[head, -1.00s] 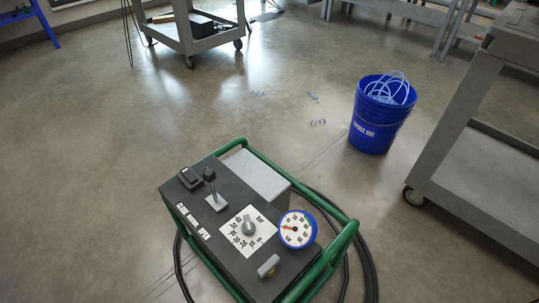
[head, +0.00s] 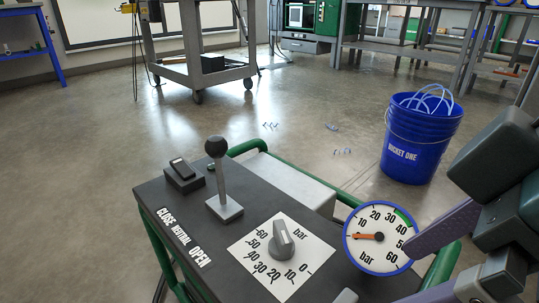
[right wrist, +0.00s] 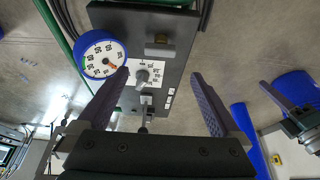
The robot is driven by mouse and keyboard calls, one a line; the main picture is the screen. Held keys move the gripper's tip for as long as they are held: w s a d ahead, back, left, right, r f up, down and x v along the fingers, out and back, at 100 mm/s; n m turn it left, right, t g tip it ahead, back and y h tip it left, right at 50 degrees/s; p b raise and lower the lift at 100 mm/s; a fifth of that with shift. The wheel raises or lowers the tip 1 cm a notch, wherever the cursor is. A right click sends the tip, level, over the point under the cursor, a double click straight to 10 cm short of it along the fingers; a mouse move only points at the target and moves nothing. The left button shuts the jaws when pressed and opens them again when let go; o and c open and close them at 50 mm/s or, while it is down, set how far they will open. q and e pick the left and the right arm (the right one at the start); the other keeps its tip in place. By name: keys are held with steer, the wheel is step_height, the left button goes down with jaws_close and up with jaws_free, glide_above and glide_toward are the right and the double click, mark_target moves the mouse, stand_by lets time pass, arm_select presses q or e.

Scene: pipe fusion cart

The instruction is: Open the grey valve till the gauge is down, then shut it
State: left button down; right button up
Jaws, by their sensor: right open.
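The grey valve (head: 346,296) is cut off at the bottom edge of the head view. Its handle (right wrist: 160,48) shows whole in the right wrist view. The blue-rimmed gauge (head: 380,237) has an orange needle pointing left, just below the 10 mark. My right gripper (head: 403,275) is open and empty, right of the valve and by the gauge. In the right wrist view its fingers (right wrist: 160,76) are spread, with the valve beyond the gap, apart from them. My left gripper (right wrist: 288,108) shows partly at that view's right edge; its opening is unclear.
The dark panel also carries a pressure knob (head: 282,242) on a white scale, an upright black-ball lever (head: 219,178) and a rocker switch (head: 181,171). A green tube frame (head: 440,270) surrounds it. A blue bucket (head: 419,140) stands behind on open floor.

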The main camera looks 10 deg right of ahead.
steer(key=b+x, duration=0.6)
steer(key=x, duration=0.2)
steer(key=shift+s+f+b, duration=0.1)
steer(key=shift+f+b, duration=0.2)
steer(key=shift+b, duration=0.05)
steer(key=shift+w+a+f+b, duration=0.15)
steer(key=shift+w+f+b, duration=0.1)
steer(key=shift+f+b, duration=0.3)
